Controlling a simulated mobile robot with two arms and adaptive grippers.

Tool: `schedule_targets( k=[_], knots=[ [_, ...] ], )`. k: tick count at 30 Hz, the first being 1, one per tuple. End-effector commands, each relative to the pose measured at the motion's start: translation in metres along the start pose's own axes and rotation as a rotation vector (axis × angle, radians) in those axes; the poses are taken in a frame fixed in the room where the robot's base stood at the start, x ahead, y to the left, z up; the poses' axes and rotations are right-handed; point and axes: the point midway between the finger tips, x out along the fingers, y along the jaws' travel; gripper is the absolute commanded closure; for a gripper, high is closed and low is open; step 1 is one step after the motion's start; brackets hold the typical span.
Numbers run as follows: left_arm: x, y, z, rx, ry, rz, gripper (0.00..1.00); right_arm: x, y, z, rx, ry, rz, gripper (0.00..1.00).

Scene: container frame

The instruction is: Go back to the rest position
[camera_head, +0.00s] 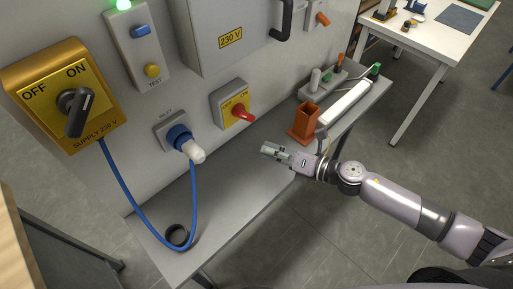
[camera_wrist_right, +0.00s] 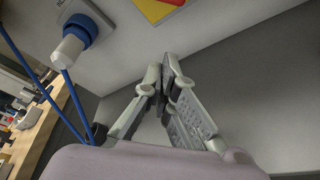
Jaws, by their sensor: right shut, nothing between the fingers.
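My right gripper (camera_head: 270,150) hangs over the grey shelf (camera_head: 235,190), in front of the panel and left of the orange box. Its fingers are closed with nothing between them. In the right wrist view, the closed fingers (camera_wrist_right: 165,78) meet at the tips, with the shelf behind them. My right arm reaches in from the lower right. My left gripper does not show in either view.
The panel carries a yellow supply switch (camera_head: 68,98), a blue inlet plug (camera_head: 183,140) with its cable, and a red-handled switch (camera_head: 241,112). An orange box (camera_head: 304,121) and a white bar (camera_head: 346,101) stand on the shelf. A white table (camera_head: 440,35) stands behind.

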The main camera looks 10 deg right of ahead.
Motion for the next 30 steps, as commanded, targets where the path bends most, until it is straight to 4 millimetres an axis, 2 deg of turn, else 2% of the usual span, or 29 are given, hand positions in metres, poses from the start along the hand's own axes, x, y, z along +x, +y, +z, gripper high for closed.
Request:
schedule_targets(
  k=[6, 23, 26, 30],
  knots=[
    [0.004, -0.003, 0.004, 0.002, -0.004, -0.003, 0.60, -0.012, 0.000, 0.000, -0.001, 0.001, 0.001, 1.00],
    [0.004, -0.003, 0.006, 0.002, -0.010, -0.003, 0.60, -0.012, 0.002, 0.001, 0.010, -0.008, 0.002, 1.00],
    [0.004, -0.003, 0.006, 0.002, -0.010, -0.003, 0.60, -0.008, 0.010, 0.007, 0.087, -0.071, 0.002, 1.00],
    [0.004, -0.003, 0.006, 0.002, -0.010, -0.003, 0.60, -0.007, 0.022, 0.027, 0.366, -0.274, -0.017, 1.00]
  ],
)
